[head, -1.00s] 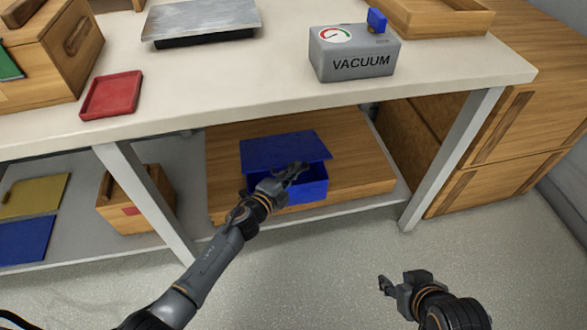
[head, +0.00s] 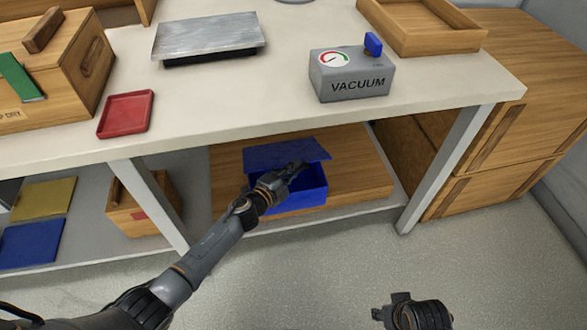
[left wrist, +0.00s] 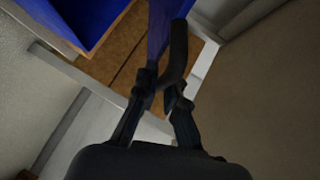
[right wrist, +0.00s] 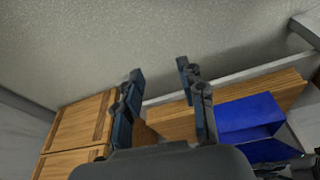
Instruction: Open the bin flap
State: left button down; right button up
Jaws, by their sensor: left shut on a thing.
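The blue bin (head: 300,197) stands on the wooden board of the lower shelf, under the worktop. Its blue flap (head: 285,150) is tilted up over the bin, with a gap showing the dark inside. My left gripper (head: 293,170) is at the flap's near edge. In the left wrist view the flap (left wrist: 158,35) runs down to the fingers, which are shut on a dark part at its edge; the bin (left wrist: 85,20) is at upper left. My right gripper (right wrist: 160,75) is open and empty, away from the bin, which also shows in the right wrist view (right wrist: 250,118).
The worktop (head: 235,105) overhangs the bin. A table leg (head: 445,165) stands right of it and another (head: 148,205) left. A wooden box (head: 143,203) is on the left shelf. Wooden drawers (head: 490,130) stand at right. The floor in front is clear.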

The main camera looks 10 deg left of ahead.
pick_arm(q)
jog(key=shift+w+a+r+p, duration=0.2)
jog(key=shift+w+r+p, duration=0.25)
jog(key=shift+r+p, duration=0.25)
jog(key=shift+w+a+r+p, duration=0.15)
jog(key=shift+w+r+p, duration=0.25)
jog(key=shift+r+p, duration=0.25)
pick_arm(e)
notch_tip(320, 180, down, 10)
jog(key=s, duration=0.2)
jog(key=shift+s+g, duration=0.2)
jog(key=shift+g, duration=0.1)
pick_arm(q)
jog(key=shift+f, duration=0.1)
pick_arm(e)
jog(key=shift+d+f, duration=0.1)
pick_arm(q)
jog(key=c, duration=1.4)
grip_release()
jog(key=shift+s, duration=0.1)
jog(key=v, duration=1.2)
